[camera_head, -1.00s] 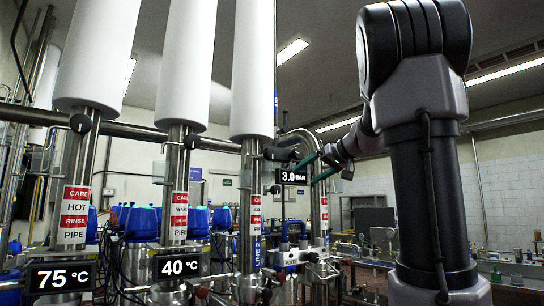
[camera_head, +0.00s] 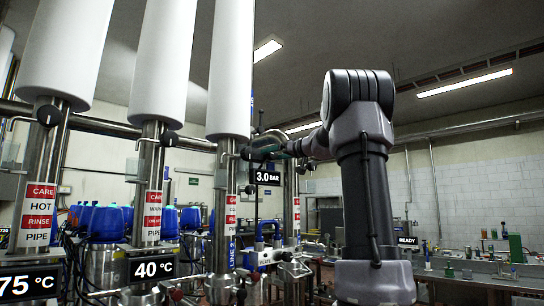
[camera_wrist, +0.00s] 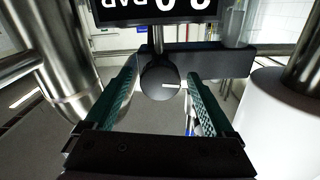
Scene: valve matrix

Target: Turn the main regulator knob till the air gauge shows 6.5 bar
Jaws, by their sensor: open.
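The air gauge (camera_head: 265,177) is a black display reading 3.0 BAR. It also shows upside down and partly cut off at the top of the wrist view (camera_wrist: 155,10). The regulator knob (camera_wrist: 163,82) is a round dark disc with a short white mark pointing right in the wrist view. My gripper (camera_wrist: 163,76) is open, with its green fingers on either side of the knob. I cannot tell whether they touch it. In the head view my gripper (camera_head: 277,146) is just above the gauge, and the knob is hard to make out there.
White-sleeved steel pipes (camera_head: 231,85) stand to the left of my gripper. Displays read 75 °C (camera_head: 30,284) and 40 °C (camera_head: 153,268). In the wrist view, a dark bar (camera_wrist: 210,63) lies behind the knob and a steel pipe (camera_wrist: 65,75) stands close on the left.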

